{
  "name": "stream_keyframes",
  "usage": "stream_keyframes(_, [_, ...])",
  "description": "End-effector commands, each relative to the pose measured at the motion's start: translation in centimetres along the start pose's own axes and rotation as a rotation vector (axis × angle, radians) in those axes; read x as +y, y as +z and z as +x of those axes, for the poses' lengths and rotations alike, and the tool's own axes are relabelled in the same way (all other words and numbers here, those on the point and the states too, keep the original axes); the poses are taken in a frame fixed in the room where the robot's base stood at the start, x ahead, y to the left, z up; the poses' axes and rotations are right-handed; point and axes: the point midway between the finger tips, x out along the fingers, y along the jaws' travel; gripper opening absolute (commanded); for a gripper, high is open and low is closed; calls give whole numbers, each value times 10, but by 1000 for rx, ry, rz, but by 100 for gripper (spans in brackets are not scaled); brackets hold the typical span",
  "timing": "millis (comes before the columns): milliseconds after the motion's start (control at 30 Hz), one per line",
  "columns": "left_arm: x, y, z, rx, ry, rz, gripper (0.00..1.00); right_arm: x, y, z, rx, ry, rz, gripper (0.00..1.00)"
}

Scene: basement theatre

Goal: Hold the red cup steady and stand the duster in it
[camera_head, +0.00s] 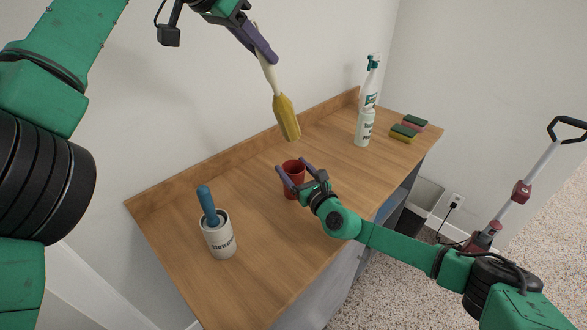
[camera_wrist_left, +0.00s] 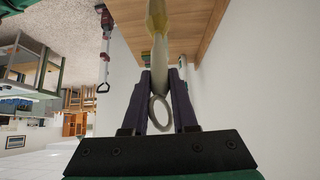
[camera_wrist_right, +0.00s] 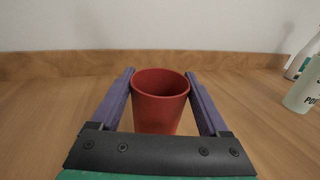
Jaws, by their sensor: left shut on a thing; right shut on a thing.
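The red cup (camera_head: 293,185) stands upright on the wooden counter. My right gripper (camera_head: 293,166) is shut on it, one finger on each side; the right wrist view shows the cup (camera_wrist_right: 159,108) between the fingers, with nothing standing in it. My left gripper (camera_head: 265,52) is shut on the pale handle of the duster (camera_head: 286,118) and holds it in the air, yellow head down and slightly tilted. The head's lower end appears just above the cup in the head view, apart from it. The left wrist view shows the handle's ring end (camera_wrist_left: 160,112) between the fingers.
A white canister (camera_head: 220,240) holding a blue-handled thing (camera_head: 207,206) stands at the counter's front left. A spray bottle (camera_head: 367,100) and two sponges (camera_head: 403,133) are at the far right end. A wooden backboard (camera_head: 220,176) runs along the wall. The counter around the cup is clear.

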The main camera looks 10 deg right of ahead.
Motion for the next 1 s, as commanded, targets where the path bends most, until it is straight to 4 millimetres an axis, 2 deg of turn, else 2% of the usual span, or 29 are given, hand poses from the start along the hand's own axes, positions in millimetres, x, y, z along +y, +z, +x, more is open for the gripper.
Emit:
stream_keyframes(167, [-1,3,3,0,0,-1,0,0,0,0,0,0,0,25])
stream_keyframes(1000, [-1,43,47,-1,0,0,0,0,0,0,0,0,0,24])
